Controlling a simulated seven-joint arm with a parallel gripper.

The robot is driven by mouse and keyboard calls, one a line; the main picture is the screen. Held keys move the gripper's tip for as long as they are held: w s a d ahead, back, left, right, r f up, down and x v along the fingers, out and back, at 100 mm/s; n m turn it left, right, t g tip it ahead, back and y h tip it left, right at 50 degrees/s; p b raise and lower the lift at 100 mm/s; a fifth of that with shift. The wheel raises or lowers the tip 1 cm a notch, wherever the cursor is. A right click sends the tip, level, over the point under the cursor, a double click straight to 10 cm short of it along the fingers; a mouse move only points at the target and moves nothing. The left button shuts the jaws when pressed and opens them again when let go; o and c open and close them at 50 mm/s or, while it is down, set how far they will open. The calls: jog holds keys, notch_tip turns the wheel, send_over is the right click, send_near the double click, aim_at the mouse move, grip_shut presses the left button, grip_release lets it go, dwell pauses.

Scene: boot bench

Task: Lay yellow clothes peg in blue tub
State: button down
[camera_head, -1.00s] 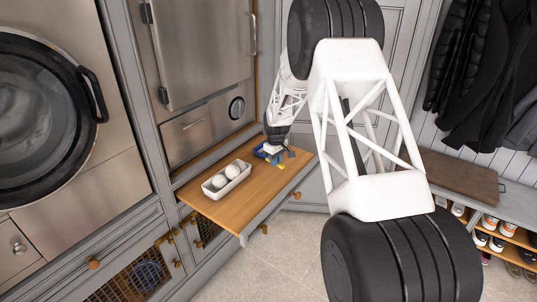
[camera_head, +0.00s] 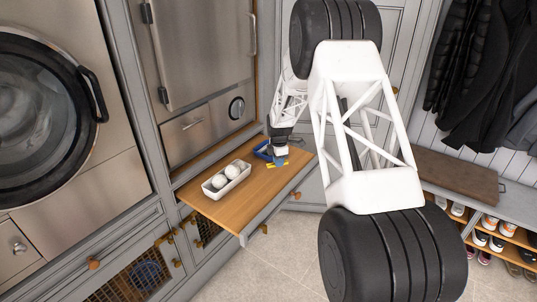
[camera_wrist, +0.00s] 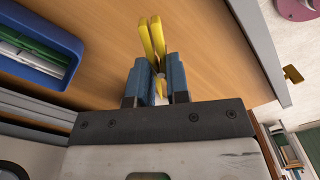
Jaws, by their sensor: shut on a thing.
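The yellow clothes peg (camera_wrist: 152,38) is between the blue fingertips of my gripper (camera_wrist: 160,82) in the wrist view, with its two legs pointing away from the gripper. My gripper (camera_head: 279,161) is shut on it over the wooden pull-out board; a bit of yellow (camera_head: 285,163) shows there in the head view. I cannot tell whether the peg touches the board. The blue tub (camera_head: 261,153) stands just left of the gripper on the board. In the wrist view the tub (camera_wrist: 72,42) is at the upper left, apart from the peg, with green and white things inside.
A white tray (camera_head: 213,192) with white balls stands on the board (camera_head: 246,203), left of the tub. The board's front edge drops to the floor. A cabinet wall stands behind. The board's front part is clear.

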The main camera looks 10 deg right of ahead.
jog(key=n, duration=0.4)
jog(key=shift+w+d+f, duration=0.15)
jog(key=shift+d+f, duration=0.1)
jog(key=shift+d+f+n, duration=0.15)
jog(key=shift+n, duration=1.45)
jog(key=shift+w, duration=0.15)
jog(key=shift+w+d+f, duration=0.1)
jog(key=shift+w+f, duration=0.15)
jog(key=shift+w, duration=2.4)
jog(key=shift+w+d+f, duration=0.1)
jog(key=shift+w+f, duration=0.15)
jog(key=shift+w, duration=2.4)
jog(key=shift+w+d+f, duration=0.1)
jog(key=shift+w+f, duration=0.15)
jog(key=shift+w, duration=2.4)
jog(key=shift+f, duration=1.75)
jog(key=shift+f, duration=0.1)
